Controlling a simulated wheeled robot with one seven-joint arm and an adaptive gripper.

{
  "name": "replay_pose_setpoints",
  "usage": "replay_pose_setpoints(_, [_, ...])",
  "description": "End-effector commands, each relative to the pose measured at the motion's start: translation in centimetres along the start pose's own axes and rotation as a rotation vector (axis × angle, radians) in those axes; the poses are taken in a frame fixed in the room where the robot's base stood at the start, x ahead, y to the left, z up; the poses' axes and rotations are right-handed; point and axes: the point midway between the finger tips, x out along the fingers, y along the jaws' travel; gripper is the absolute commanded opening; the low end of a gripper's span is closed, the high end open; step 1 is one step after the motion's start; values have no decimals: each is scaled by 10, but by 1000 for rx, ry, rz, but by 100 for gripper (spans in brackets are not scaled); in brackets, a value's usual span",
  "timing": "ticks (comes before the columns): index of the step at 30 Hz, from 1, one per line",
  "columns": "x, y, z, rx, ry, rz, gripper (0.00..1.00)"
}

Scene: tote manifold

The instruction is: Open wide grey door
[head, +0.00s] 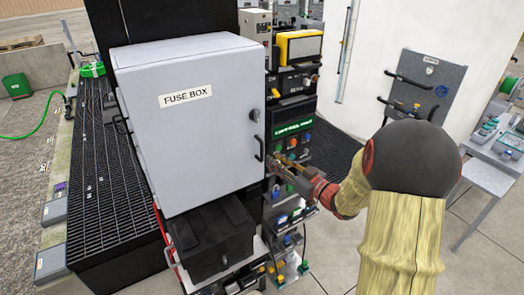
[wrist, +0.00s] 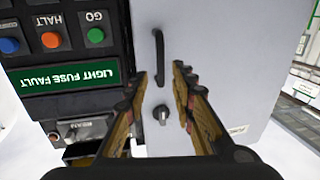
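The wide grey door (head: 190,130) of the fuse box is flat against its box and looks closed, with a "FUSE BOX" label. A black bar handle (head: 259,148) and a small round knob (head: 255,115) sit along its right edge. In the upside-down wrist view, the door (wrist: 205,40) shows with the handle (wrist: 158,57) and the knob (wrist: 161,115). My gripper (head: 274,164) is just right of the handle in the head view. In the wrist view, my gripper (wrist: 158,82) is open with a finger on either side of the handle line, and nothing is gripped.
A control panel with coloured buttons (head: 292,142) stands right of the door, close to my gripper; its "LIGHT FUSE FAULT" sign (wrist: 64,77) shows in the wrist view. A black box (head: 210,238) sits below the door. Another grey panel with handles (head: 425,85) stands at right.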

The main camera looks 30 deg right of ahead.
Motion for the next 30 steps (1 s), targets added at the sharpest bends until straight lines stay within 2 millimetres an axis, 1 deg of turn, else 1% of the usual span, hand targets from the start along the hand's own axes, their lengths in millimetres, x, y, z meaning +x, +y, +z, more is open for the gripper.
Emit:
replay_pose_setpoints(2, [4,-2,-4,12,14,-7,25])
replay_pose_setpoints(5, [14,-2,-4,15,11,-7,25])
replay_pose_setpoints(12, [51,-2,-4,14,10,-6,25])
replay_pose_setpoints(15, [64,-2,-5,13,10,-5,25])
replay_pose_setpoints(18, [72,-1,-4,13,10,-4,25])
replay_pose_setpoints(22, [78,-1,-4,13,11,-2,25])
replay_pose_setpoints(29, [78,-1,-4,13,10,-2,25])
replay_pose_setpoints(30, [78,-1,-4,13,10,-2,24])
